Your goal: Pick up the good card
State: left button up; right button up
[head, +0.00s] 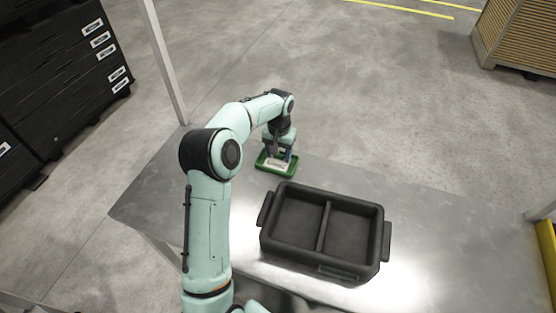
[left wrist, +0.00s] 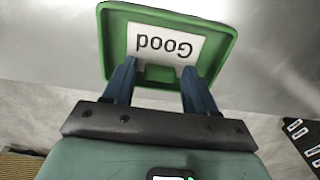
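The good card (left wrist: 165,43) is a white card with the word "Good", which reads upside down in the left wrist view. It lies in a shallow green tray (left wrist: 228,47), and in the head view the card (head: 277,163) shows as a small white patch inside the green tray (head: 262,166). My left gripper (head: 279,156) points down over the tray. In the left wrist view its blue fingers (left wrist: 160,70) are spread apart, with their tips close to the card's near edge. I cannot tell whether they touch the card or tray. My right gripper is out of view.
A black two-compartment bin (head: 324,232) with side handles stands on the metal table (head: 440,225), right of and nearer than the tray. Both compartments look empty. A thin upright post (head: 166,65) rises at the table's far left. The table's right part is clear.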

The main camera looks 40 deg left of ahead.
aim_at(279, 156)
pick_arm(q)
jog(key=c, duration=0.8)
jog(key=shift+o, duration=0.2)
jog(key=shift+r, duration=0.15)
notch_tip(279, 156, up, 20)
